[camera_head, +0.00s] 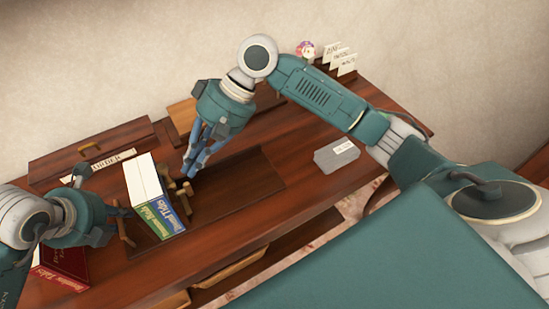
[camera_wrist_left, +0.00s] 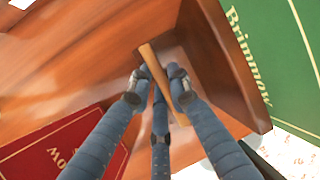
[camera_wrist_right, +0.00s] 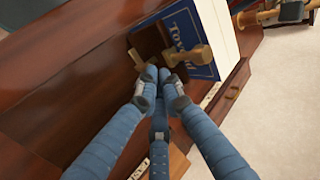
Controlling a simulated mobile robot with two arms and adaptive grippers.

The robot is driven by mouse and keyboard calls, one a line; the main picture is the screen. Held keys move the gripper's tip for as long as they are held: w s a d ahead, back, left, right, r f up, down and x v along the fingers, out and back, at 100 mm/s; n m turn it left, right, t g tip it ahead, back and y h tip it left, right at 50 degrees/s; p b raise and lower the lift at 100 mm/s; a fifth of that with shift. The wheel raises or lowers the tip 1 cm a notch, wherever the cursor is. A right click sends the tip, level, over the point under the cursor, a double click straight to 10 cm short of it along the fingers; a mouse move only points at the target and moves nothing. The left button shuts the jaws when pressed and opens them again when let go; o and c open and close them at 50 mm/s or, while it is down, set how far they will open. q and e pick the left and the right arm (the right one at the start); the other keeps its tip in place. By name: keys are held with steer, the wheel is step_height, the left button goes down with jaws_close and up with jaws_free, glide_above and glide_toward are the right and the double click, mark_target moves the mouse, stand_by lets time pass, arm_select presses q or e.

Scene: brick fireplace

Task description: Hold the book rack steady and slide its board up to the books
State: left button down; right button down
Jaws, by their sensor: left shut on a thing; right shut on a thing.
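The book rack (camera_head: 235,182) is a long dark wooden tray on the desk. A green book (camera_head: 148,218) and a blue book (camera_head: 173,212) stand side by side toward its left end. My left gripper (camera_head: 122,213) is shut on a light wooden bar (camera_wrist_left: 157,82) at the rack's left end. My right gripper (camera_head: 187,174) is shut at the light wooden handle (camera_wrist_right: 190,58) of the sliding board (camera_wrist_right: 148,42), right of the blue book. The blue book also shows behind the handle in the right wrist view (camera_wrist_right: 186,30). Whether board and book touch is unclear.
A red book (camera_head: 65,262) lies at the front left, partly under my left arm. A grey box with a label (camera_head: 336,155) sits to the right. Cards (camera_head: 340,58) and a pink flower (camera_head: 306,49) stand at the back. The rack's right part is empty.

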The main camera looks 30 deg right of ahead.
steer(key=shift+d+r, duration=0.4)
steer(key=shift+r, duration=0.15)
steer(key=shift+d+r, duration=0.1)
steer(key=v, duration=0.7)
steer(key=shift+d+r, duration=0.25)
steer(key=shift+r, duration=0.05)
arm_select(q)
steer(key=c, duration=1.5)
jaws_free()
steer(key=shift+c, duration=0.2)
